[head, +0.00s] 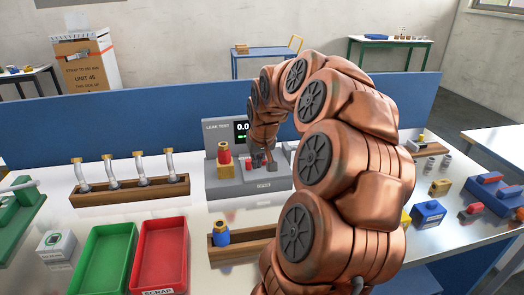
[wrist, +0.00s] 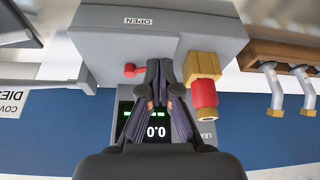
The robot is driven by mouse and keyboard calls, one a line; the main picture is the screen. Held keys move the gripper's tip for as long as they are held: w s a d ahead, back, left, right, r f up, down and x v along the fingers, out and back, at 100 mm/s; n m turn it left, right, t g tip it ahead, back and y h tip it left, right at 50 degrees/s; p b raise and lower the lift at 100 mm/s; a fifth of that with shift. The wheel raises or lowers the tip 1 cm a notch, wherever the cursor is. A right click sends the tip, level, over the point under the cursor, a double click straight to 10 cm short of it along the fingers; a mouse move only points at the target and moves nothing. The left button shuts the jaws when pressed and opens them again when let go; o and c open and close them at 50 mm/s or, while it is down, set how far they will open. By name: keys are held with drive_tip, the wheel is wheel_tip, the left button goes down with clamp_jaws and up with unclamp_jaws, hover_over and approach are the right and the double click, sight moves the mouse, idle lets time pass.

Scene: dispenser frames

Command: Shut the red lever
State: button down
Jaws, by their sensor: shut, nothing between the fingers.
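The red lever (wrist: 131,70) shows in the wrist view as a small red knob and short arm on the grey leak-test unit (wrist: 115,45). My gripper (wrist: 160,66) is shut and empty, with its fingertips just right of the lever in that view. I cannot tell whether they touch it. In the head view my gripper (head: 263,161) is low over the unit (head: 225,188), and I cannot make out the lever clearly there.
A brass fitting with a red cap (wrist: 204,92) stands on the unit close beside my fingers; it also shows in the head view (head: 224,158). A lit display (wrist: 155,131) is behind. A green tray (head: 105,258), a red tray (head: 160,255) and wooden racks crowd the bench.

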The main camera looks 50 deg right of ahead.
drive_tip(key=x, duration=0.1)
drive_tip(key=p+x, duration=0.1)
drive_tip(key=x, duration=0.3)
drive_tip(key=shift+w+d+r+p, duration=0.1)
drive_tip(key=shift+w+d+p, duration=0.15)
drive_tip(key=shift+w+p, duration=0.1)
drive_tip(key=shift+w+d+p, duration=0.35)
drive_tip(key=shift+w+d, duration=0.05)
drive_tip(key=shift+w, duration=0.25)
drive_tip(key=shift+w+d+p, duration=0.35)
drive_tip(key=shift+w, duration=0.35)
